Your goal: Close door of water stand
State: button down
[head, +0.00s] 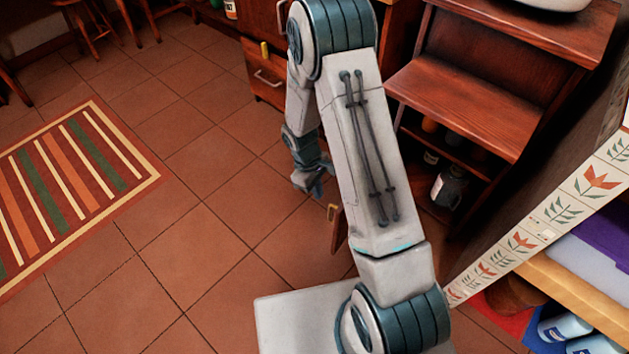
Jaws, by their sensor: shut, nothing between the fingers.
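The water stand appears to be the dark wooden cabinet (455,105) at the right, with its lower part open and bottles showing inside. A narrow brown wooden panel (337,230) juts out low in front of it, mostly hidden behind my arm. It looks like the stand's door standing open, seen nearly edge-on. My gripper (318,188) is low over the tiled floor, just left of and beyond the panel's visible end. Its fingers are small in view and look shut and empty. I cannot tell whether it touches the panel.
A dark bottle (449,187) stands in the open lower part. Wooden drawers (266,78) are at the back. A tiled wall edge (545,222) and a shelf (580,292) with bottles are at the right. The floor at left is clear around a striped rug (75,185).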

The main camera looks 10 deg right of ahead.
jog(key=shift+s+d+f+b, duration=0.3)
jog(key=shift+s+d+f, duration=0.15)
jog(key=shift+s+d, duration=0.35)
jog(key=shift+s+d+f+b, duration=0.25)
jog(key=shift+s+d+f, duration=0.15)
jog(key=shift+s+d, duration=0.4)
